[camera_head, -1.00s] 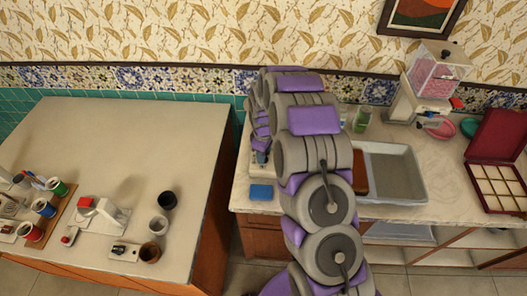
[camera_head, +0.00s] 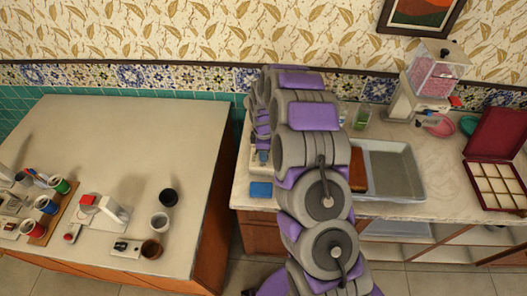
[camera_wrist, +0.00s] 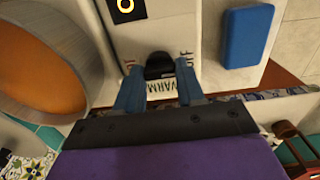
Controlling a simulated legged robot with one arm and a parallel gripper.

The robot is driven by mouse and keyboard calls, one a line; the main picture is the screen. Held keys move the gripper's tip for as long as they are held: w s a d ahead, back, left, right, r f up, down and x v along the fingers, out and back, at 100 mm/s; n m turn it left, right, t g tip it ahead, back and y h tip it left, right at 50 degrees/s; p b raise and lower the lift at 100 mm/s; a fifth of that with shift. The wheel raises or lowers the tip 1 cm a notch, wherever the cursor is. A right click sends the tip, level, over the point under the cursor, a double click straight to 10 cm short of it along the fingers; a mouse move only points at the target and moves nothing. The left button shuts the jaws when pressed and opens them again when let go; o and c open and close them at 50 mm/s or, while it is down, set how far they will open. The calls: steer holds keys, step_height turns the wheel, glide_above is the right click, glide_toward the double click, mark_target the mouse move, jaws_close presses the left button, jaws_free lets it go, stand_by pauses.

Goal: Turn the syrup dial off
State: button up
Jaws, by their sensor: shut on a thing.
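The black dial (camera_wrist: 158,66) sits on a white panel (camera_wrist: 185,20) in the wrist view. Lettering surrounds it: "WARM" below and what looks like "OFF" at its right; the left label is partly hidden. My gripper (camera_wrist: 156,80) has its two blue fingers on either side of the dial, shut on it. The dial's exact pointing is hard to read. A lit orange ring on a black square (camera_wrist: 126,8) is above the dial. In the head view my gripper (camera_head: 262,156) is at the white unit (camera_head: 256,168) on the marble counter, and my arm hides much of it.
A blue block (camera_head: 261,190) lies close by on the counter; it also shows in the wrist view (camera_wrist: 246,36). A large round orange-brown thing (camera_wrist: 40,45) is close at left there. A grey tray (camera_head: 395,170), dispenser (camera_head: 428,85) and red box (camera_head: 495,170) stand right.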

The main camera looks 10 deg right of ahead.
steer(key=o, duration=1)
steer(key=shift+o, duration=0.2)
step_height(320, 180, up, 17)
steer(key=p, duration=0.1)
steer(key=shift+r, duration=0.15)
